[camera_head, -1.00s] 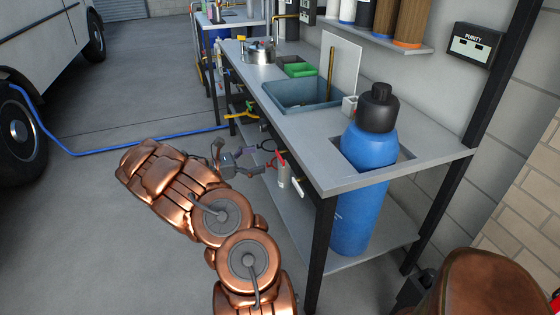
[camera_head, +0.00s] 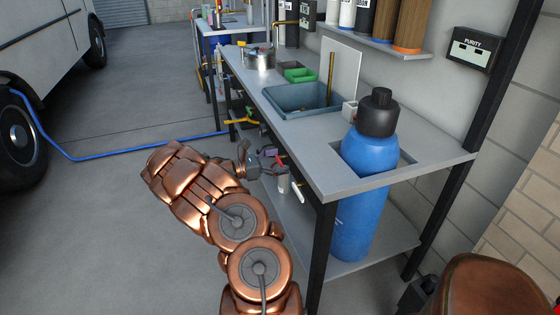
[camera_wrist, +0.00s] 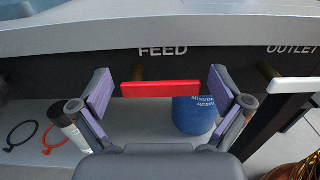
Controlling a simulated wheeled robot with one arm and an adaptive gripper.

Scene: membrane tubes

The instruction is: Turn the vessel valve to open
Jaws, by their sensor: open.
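A red bar handle (camera_wrist: 160,89) sits level under the word FEED on the bench's dark front rail in the wrist view. It also shows small in the head view (camera_head: 282,160). My gripper (camera_wrist: 160,93) is open, with one purple-padded finger either side of the handle's ends; I cannot tell whether they touch it. In the head view my gripper (camera_head: 268,160) is at the bench's front edge. A white handle (camera_wrist: 294,85) sits under the word OUTLET to the right. No label reading "vessel" shows, so I cannot tell which handle is the vessel valve.
A blue tank (camera_head: 365,195) with a black cap stands through the bench top (camera_head: 310,150). A red ring and a black ring (camera_wrist: 21,133) lie on the lower shelf in the wrist view. Open floor lies left of the bench.

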